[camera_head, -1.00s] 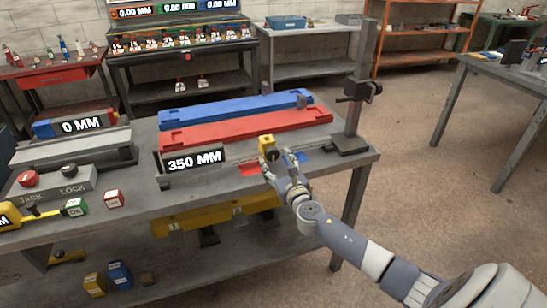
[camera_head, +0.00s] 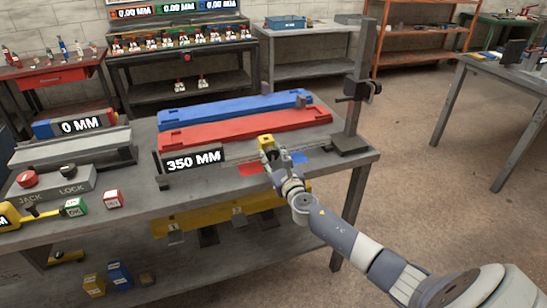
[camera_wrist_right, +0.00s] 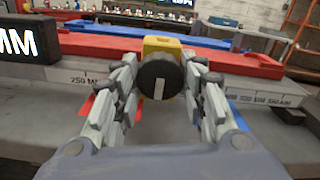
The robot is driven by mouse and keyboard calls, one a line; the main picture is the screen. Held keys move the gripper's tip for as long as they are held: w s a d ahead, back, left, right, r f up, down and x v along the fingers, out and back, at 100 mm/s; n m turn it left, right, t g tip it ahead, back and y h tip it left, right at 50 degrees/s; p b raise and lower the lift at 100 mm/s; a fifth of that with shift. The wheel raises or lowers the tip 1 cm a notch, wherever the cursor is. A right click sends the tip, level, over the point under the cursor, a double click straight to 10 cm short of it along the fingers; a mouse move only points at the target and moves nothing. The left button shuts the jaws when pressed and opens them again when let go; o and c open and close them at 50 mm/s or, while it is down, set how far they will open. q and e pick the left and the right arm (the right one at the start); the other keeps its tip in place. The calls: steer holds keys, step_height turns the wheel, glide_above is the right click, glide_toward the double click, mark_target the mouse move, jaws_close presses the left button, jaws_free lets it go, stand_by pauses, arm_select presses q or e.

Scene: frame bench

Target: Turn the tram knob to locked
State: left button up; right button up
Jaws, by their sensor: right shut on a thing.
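The tram is a small yellow block (camera_head: 265,141) on the rail in front of the red beam. In the right wrist view the yellow block (camera_wrist_right: 162,46) carries a round black tram knob (camera_wrist_right: 160,80) with an upright white line on its face. My right gripper (camera_head: 272,155) is at the front of the tram. In the wrist view its two grey fingers (camera_wrist_right: 161,84) are shut on the knob, one on each side. A red patch (camera_head: 250,169) lies to the left of the gripper and a blue patch (camera_head: 299,157) to the right. My left gripper is not in view.
A red beam (camera_head: 240,130) and a blue beam (camera_head: 230,107) lie behind the rail. A "350 MM" display (camera_head: 194,162) stands to the left and a dark upright post (camera_head: 356,95) to the right. A JACK/LOCK box (camera_head: 53,184) is at the bench's left.

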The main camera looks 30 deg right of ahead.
steer(key=shift+m, duration=0.3)
steer(key=m+b, duration=0.1)
steer(key=m, duration=0.2)
steer(key=shift+f+m, duration=0.1)
steer(key=shift+m, duration=0.2)
steer(key=m+b, duration=0.1)
steer(key=m, duration=0.3)
steer(key=shift+m, duration=0.3)
steer(key=m, duration=0.4)
steer(key=shift+m, duration=2.6)
steer(key=o, duration=1.1)
steer(key=shift+c, duration=0.2)
